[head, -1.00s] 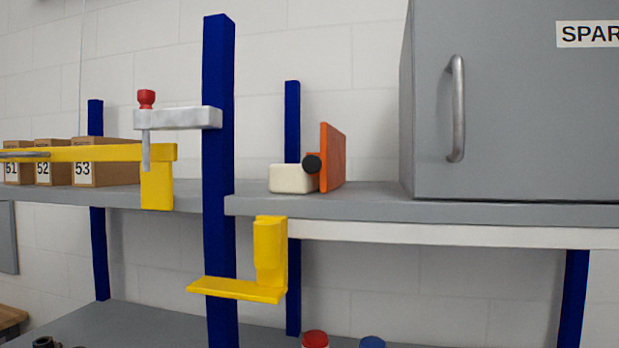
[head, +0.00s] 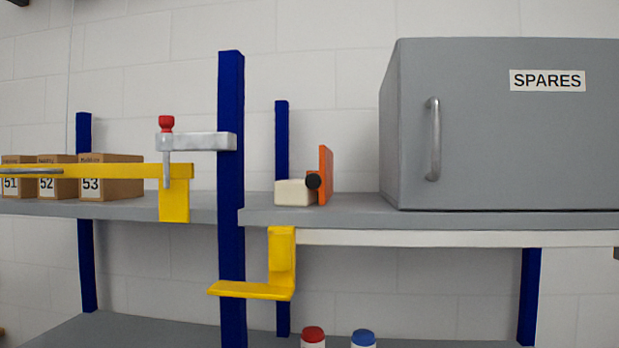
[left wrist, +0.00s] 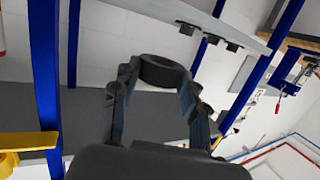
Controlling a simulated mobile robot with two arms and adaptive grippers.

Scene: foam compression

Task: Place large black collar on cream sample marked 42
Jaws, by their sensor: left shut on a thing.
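My left gripper (left wrist: 155,100) is shut on a black collar (left wrist: 162,68), a thick dark ring held between its fingertips in the left wrist view. The ring's far side shows, and the grip is clear of any surface. A cream block (head: 294,192) sits on the grey shelf in the head view, against an upright orange plate (head: 326,175) with a black knob (head: 313,181). No number is readable on the cream block, so I cannot tell whether it is the sample marked 42. Neither gripper shows in the head view.
A grey SPARES cabinet (head: 500,130) stands on the shelf (head: 350,217) at right. Boxes 51, 52 and 53 (head: 110,178) stand at left behind a yellow bar (head: 110,171). A blue post (head: 231,200) rises in front. Red-capped (head: 313,334) and blue-capped (head: 363,338) containers are below.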

